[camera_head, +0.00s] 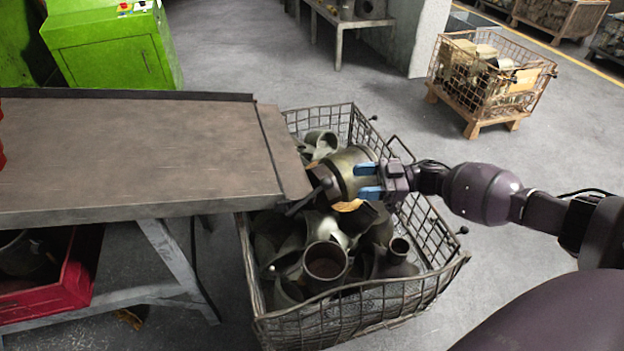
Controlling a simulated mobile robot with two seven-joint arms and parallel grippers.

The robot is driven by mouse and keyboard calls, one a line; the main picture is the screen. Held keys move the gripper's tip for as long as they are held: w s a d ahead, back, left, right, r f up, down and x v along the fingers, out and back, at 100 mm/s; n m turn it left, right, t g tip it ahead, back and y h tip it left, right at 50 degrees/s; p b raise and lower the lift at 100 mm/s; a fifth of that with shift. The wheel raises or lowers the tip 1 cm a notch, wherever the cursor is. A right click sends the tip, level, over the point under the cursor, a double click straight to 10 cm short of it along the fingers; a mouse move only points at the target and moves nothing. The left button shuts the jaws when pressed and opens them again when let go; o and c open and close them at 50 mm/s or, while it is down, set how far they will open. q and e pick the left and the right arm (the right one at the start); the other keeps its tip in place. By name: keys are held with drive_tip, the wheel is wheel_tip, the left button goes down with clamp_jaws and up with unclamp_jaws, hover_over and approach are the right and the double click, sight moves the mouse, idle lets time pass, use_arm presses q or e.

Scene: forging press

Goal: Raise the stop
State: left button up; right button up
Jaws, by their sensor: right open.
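A narrow brown metal strip (284,150), likely the stop, runs along the right end of the worktable (120,150). It lies about level with the table top. A dark bar or handle (308,200) shows just off its near corner; I cannot tell whether they are joined. My right gripper (368,181) comes in from the right with its blue fingers apart, pointing left toward the strip's near corner. It is right of the strip and apart from it. A dull brass cylinder (349,160) lies by the fingertips; contact cannot be told. My left gripper is out of view.
A wire basket (440,262) full of metal castings stands below my right gripper, against the table's right end. A red bin (62,288) sits under the table. A green cabinet (115,50) and another wire crate (497,78) stand behind.

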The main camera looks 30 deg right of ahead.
drive_tip(key=x, duration=1)
drive_tip(key=shift+w+a+r, duration=0.1)
drive_tip(key=shift+a+r, duration=0.05)
drive_tip(key=shift+a, duration=0.15)
clamp_jaws()
